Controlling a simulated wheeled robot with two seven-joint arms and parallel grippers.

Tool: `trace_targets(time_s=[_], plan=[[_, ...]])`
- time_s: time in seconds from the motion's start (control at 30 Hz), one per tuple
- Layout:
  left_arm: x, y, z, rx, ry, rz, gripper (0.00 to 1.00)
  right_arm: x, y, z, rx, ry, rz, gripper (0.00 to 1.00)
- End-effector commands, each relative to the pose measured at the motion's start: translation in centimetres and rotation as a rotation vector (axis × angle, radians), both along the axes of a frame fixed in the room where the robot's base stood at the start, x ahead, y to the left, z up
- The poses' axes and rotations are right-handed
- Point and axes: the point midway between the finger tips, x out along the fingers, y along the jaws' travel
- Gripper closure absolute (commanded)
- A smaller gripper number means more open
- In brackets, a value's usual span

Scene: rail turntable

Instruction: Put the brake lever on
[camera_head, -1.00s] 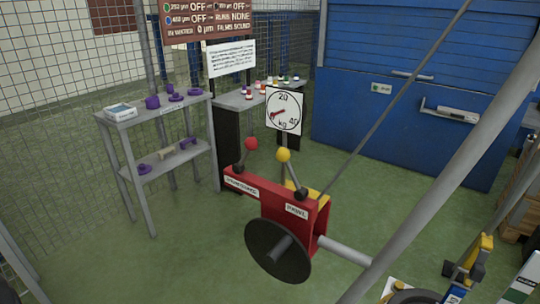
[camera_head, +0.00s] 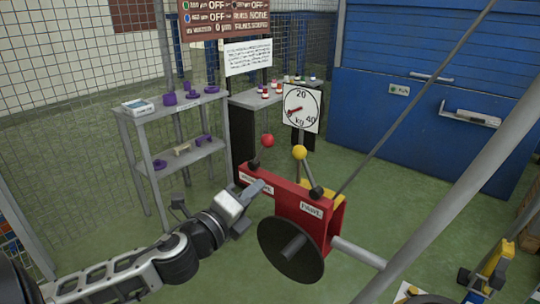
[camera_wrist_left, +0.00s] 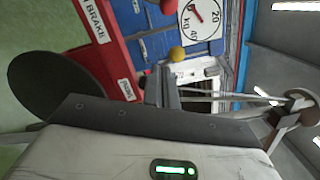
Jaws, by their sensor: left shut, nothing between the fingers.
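The brake lever, with a red ball knob (camera_head: 267,140), stands at the left end of the red winch housing (camera_head: 334,222), by a label that reads as a brake label in the left wrist view. The knob also shows at the top edge of the left wrist view (camera_wrist_left: 168,6). My left gripper (camera_head: 257,188) is shut and empty, in front of the housing's left part, below the knob and apart from it. Its fingers also show in the left wrist view (camera_wrist_left: 162,87).
The pawl lever's yellow knob (camera_head: 299,152) stands right of the red one. A black disc (camera_head: 284,258) is on the housing's front. A kg dial (camera_head: 302,108) stands behind. A grey shelf (camera_head: 175,160) is at left. A slanting grey pole (camera_head: 455,200) crosses the right side.

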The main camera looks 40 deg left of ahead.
Motion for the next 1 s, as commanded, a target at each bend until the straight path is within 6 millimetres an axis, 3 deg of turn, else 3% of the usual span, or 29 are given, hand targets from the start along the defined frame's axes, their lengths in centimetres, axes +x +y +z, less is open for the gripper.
trace_targets(time_s=[0.17,0.37,0.83,1.0], plan=[[0.2,0.0,0.0,-0.005,0.001,0.000,1.00,0.0,0.0,0.0,0.001,0.001,-0.001,0.64],[2.1,0.0,0.2,-0.006,0.000,0.001,1.00,-0.1,0.0,0.1,-0.002,0.008,-0.002,0.64],[10.4,0.0,0.5,-0.007,0.001,0.002,1.00,-0.5,-0.3,0.4,-0.029,0.024,0.002,0.64],[10.7,2.4,1.5,-0.004,0.004,0.002,1.00,-0.5,-0.4,0.4,-0.042,0.031,0.006,0.64]])
